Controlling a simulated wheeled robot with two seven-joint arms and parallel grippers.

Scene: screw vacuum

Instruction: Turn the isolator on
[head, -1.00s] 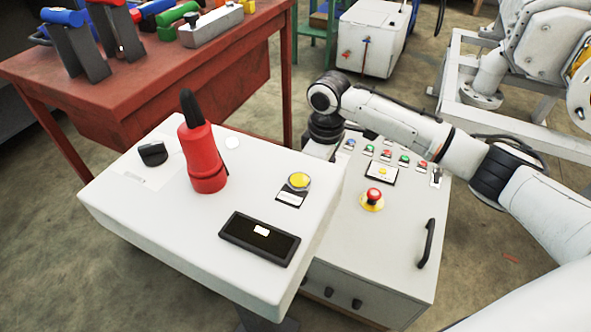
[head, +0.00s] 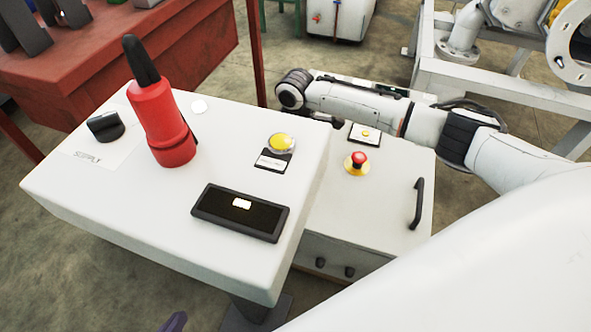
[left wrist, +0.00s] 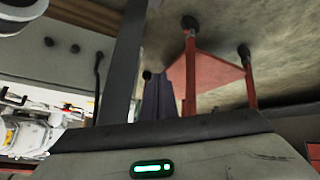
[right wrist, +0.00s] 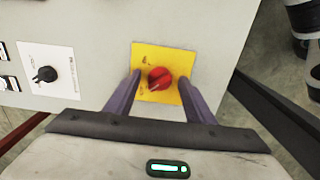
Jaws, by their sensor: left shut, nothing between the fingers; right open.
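The isolator, a red rotary knob (right wrist: 159,78) on a yellow plate (right wrist: 144,58), is on a pale panel in the right wrist view. My right gripper (right wrist: 160,75) is open, with one finger on each side of the knob. I cannot tell whether the fingers touch it. In the head view, the isolator and right gripper are hidden behind the console and my arm. My left gripper (left wrist: 157,76) is shut and empty in the left wrist view. Its purple tip (head: 173,322) just shows at the bottom edge of the head view.
A white console (head: 110,185) carries a red handle (head: 163,120), a black knob (head: 105,126) and a yellow button (head: 282,142). A pale cabinet (head: 395,220) with a red emergency button (head: 358,160) stands behind it. A red table (head: 190,50) is at the back left.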

